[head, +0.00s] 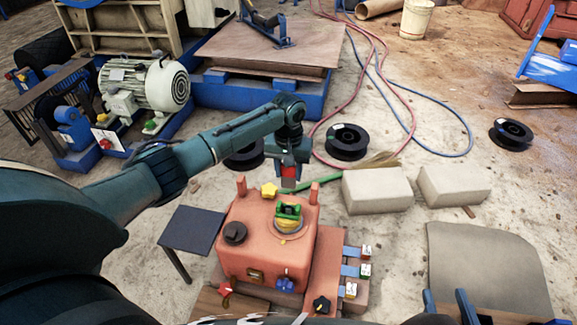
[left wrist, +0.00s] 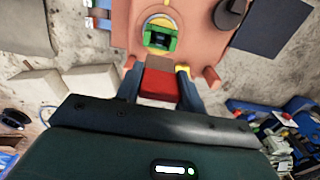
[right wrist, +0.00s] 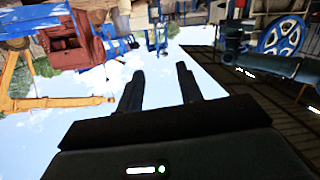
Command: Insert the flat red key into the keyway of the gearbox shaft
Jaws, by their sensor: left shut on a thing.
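The flat red key (head: 289,172) is held in my left gripper (head: 289,184), above the back part of the orange-red gearbox (head: 255,250). In the left wrist view the red key (left wrist: 160,84) sits between the two closed fingers. The gearbox shaft is topped by a green piece (head: 288,209) over a yellow ring (head: 288,224); the key is apart from it. The green piece (left wrist: 160,38) also shows beyond the fingertips in the left wrist view. I cannot make out the keyway. My right gripper (right wrist: 160,72) is open and empty, pointing away from the gearbox.
On the gearbox are a yellow star knob (head: 269,190), a black cap (head: 235,233) and two upright pegs. A dark side table (head: 192,229) stands left. Tagged blue bars (head: 350,270) lie right.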

